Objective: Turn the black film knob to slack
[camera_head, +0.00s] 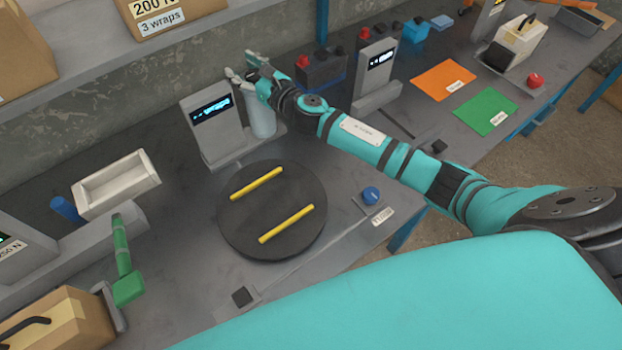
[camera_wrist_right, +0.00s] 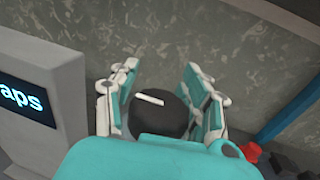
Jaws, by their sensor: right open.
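The black film knob (camera_wrist_right: 158,112) shows in the right wrist view as a dark round top with a short white line on it. The white line lies nearly across the picture. My right gripper (camera_wrist_right: 158,82) is open, with one finger on each side of the knob; I cannot tell if they touch it. In the head view my right gripper (camera_head: 244,68) is above the pale film roll (camera_head: 262,122), and the knob is hidden there. The roll stands beside the grey display post (camera_head: 207,135). My left gripper is not in view.
A dark turntable (camera_head: 235,222) with two yellow strips stands in front of the post. A blue button (camera_head: 371,195) is to its right. A second display post (camera_head: 376,68) and a dark battery (camera_head: 322,68) stand behind my right arm.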

